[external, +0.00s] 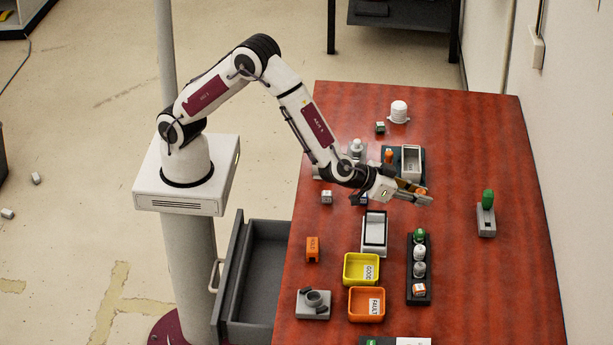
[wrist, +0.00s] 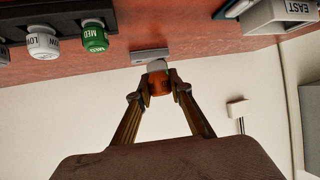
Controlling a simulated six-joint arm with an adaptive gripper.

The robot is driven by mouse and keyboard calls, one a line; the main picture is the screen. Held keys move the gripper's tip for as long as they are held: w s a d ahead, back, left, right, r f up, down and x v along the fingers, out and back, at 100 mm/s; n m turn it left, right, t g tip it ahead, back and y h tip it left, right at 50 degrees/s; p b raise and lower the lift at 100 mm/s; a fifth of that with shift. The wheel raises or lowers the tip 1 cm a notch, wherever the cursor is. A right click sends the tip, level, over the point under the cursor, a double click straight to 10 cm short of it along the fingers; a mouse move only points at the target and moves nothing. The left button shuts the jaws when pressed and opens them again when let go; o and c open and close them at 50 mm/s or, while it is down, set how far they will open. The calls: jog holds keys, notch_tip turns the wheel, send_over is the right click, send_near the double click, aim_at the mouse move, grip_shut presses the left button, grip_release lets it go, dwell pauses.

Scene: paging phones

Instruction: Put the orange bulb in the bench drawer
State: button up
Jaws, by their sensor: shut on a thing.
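The orange bulb (wrist: 159,84), with a pale cap and dark lettering, is held between the two fingertips of my gripper (wrist: 160,90) in the wrist view. In the external view my gripper (external: 424,197) is over the middle of the red bench, right of the white tray. The fingers largely hide the bulb there. The bench drawer (external: 235,285) is pulled open on the left side of the bench, below the top. Its visible grey inside looks empty.
A dark rack (external: 410,288) holds several bulbs, including green and white ones. Yellow (external: 361,270) and orange (external: 367,305) bins stand left of it. A switch-like block with a green top (external: 487,215) stands at right. Bare bench lies between this block and the rack.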

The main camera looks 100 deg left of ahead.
send_over(416, 227)
jog(key=shift+f, duration=2.15)
jog(key=shift+f, duration=1.85)
jog(key=shift+f, duration=0.1)
jog(key=o, duration=0.9)
jog(key=shift+o, duration=0.2)
jog(key=shift+v, duration=0.8)
jog(key=v, duration=1)
jog(key=shift+s+d, duration=0.1)
jog(key=shift+s, duration=0.2)
jog(key=shift+r, duration=0.25)
